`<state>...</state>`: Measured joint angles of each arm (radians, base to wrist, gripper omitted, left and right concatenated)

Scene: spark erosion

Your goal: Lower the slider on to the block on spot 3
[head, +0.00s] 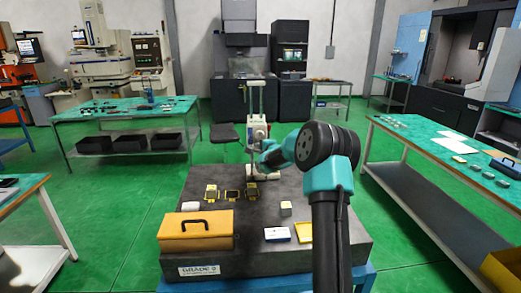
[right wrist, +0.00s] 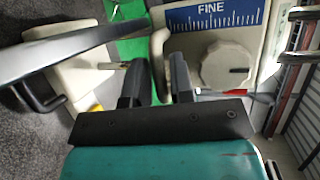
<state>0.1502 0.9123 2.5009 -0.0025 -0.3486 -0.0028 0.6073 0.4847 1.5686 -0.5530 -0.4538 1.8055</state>
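The slider (head: 257,133) is a cream housing on the tall column (head: 262,98) of a gauge stand at the back of the dark granite plate (head: 300,262). It is well above the plate. In the right wrist view the slider (right wrist: 220,60) shows a blue FINE scale and a round knob. My right gripper (right wrist: 160,82) has its two black fingers either side of a cream handle (right wrist: 159,50) on the slider and appears closed on it. Three dark blocks (head: 211,193) (head: 232,195) (head: 251,189) with yellow edges stand in a row; spot numbers are unreadable. My left gripper is not in view.
An orange case (head: 197,232) with a black handle sits at the plate's front left. A small white cube (head: 286,208), a blue-and-white box (head: 277,234) and a yellow piece (head: 305,231) lie near my right arm. Green-topped benches (head: 125,108) stand around.

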